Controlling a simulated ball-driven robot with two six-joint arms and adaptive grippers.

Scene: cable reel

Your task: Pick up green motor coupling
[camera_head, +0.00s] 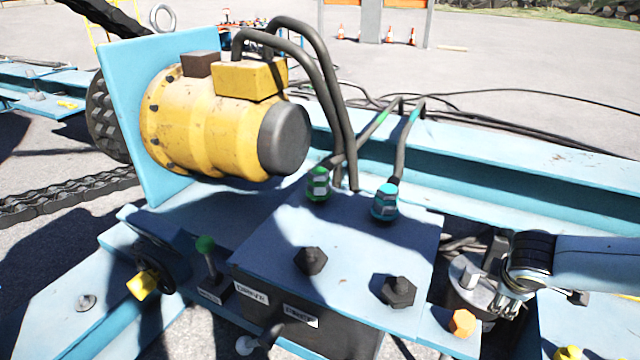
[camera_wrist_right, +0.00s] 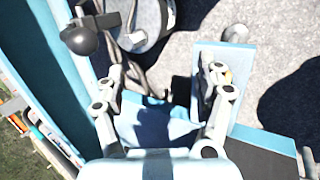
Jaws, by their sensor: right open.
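The green motor coupling (camera_head: 318,184) stands upright on the blue top plate (camera_head: 350,235) of the box in the head view, with a dark cable rising from it. A similar cyan coupling (camera_head: 384,202) stands to its right. My right gripper (camera_head: 508,303) is low at the right of the head view, well apart from the green coupling. In the right wrist view its fingers (camera_wrist_right: 167,82) are spread, with nothing between them. The green coupling cannot be made out in the wrist view. My left gripper is in neither view.
A yellow motor (camera_head: 215,120) on a blue upright plate stands behind the box. Two black capped fittings (camera_head: 310,261) sit at the plate's front. A green-knobbed lever (camera_head: 207,258) is to the left. A grey cylinder (camera_head: 468,285) and an orange hex piece (camera_head: 462,323) are near my right gripper.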

